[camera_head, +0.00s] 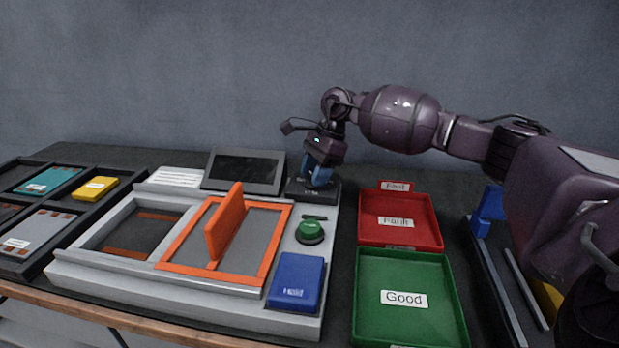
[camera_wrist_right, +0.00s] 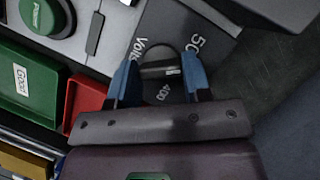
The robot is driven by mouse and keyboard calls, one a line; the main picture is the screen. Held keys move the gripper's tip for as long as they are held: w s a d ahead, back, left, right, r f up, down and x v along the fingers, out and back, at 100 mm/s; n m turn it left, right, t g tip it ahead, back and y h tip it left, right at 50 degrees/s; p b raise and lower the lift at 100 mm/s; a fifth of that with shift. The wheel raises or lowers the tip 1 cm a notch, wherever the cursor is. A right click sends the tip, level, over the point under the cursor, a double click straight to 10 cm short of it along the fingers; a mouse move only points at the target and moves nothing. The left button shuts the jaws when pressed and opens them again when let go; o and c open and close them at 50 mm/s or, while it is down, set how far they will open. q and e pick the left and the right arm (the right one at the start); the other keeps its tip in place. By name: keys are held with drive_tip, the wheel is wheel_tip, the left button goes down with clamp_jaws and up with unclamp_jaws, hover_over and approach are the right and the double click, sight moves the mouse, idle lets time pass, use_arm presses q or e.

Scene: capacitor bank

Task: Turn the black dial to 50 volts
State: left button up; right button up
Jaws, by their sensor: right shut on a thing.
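The black dial (camera_wrist_right: 158,72) sits between the blue fingers of my right gripper (camera_wrist_right: 160,78) in the right wrist view. A small pale mark shows on it. Its dark scale plate (camera_wrist_right: 190,25) carries "Volts", a partly cut-off "50" and "400"; other markings are hidden or out of frame. In the head view, my right gripper (camera_head: 319,172) points down at the dark dial plate (camera_head: 331,192) at the station's back right corner. It is shut on the dial, which its fingers mostly hide there. My left gripper is not in view.
A dark screen (camera_head: 245,169) stands left of the dial plate. A green button (camera_head: 310,231), a blue block (camera_head: 296,280) and a raised orange flap (camera_head: 225,222) are nearer the front. Red (camera_head: 440,243) and green (camera_head: 362,335) trays lie to the right.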

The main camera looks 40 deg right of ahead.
drive_tip(key=shift+w+f+n+g+b, duration=0.1)
drive_tip(key=shift+f+n+g+b, duration=0.25)
drive_tip(key=shift+n+g+b, duration=0.6)
drive_tip(key=shift+n, duration=0.75)
drive_tip(key=shift+r+n, duration=0.15)
drive_tip(key=shift+n, duration=0.25)
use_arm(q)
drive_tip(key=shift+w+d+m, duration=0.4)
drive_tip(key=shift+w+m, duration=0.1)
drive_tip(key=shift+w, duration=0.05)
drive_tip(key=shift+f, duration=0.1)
use_arm(e)
drive_tip(key=shift+r, duration=0.15)
drive_tip(key=o, duration=0.9)
drive_tip(key=shift+r, duration=0.1)
